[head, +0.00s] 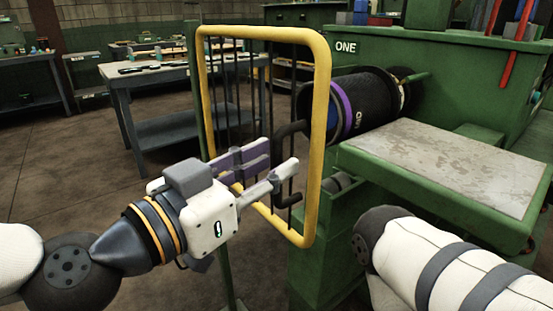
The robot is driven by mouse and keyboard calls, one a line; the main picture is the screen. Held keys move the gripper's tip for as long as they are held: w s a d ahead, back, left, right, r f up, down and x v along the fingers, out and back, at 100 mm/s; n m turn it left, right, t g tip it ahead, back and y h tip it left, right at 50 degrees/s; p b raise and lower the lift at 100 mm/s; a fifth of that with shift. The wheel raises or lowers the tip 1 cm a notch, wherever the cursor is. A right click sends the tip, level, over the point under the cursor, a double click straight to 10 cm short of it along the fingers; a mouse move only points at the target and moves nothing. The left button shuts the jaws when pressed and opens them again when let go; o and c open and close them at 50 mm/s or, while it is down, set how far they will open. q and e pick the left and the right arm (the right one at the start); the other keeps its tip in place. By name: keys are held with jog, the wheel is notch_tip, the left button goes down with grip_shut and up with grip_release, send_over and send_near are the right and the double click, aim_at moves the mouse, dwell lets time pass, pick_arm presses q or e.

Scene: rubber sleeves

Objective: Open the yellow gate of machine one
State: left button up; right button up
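The yellow gate (320,130) of the machine marked ONE (345,47) is a rounded yellow frame with thin dark vertical bars, standing upright on a green post at its left. A dark, bent handle (279,143) is on the gate's right side. My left gripper (281,157) is in front of the gate at the handle, its fingers apart. One finger is left of the handle and the other overlaps its lower part; I cannot tell whether they touch it. My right arm shows at the lower right, but its gripper is out of view.
A black roller (365,103) with a purple band is behind the gate's right edge. A grey-topped green table (450,165) juts out at the right, near my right arm. A workbench (160,72) stands behind at the left. The floor between is clear.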

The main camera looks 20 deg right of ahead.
pick_arm(q)
jog(key=shift+x, duration=1.15)
grip_shut()
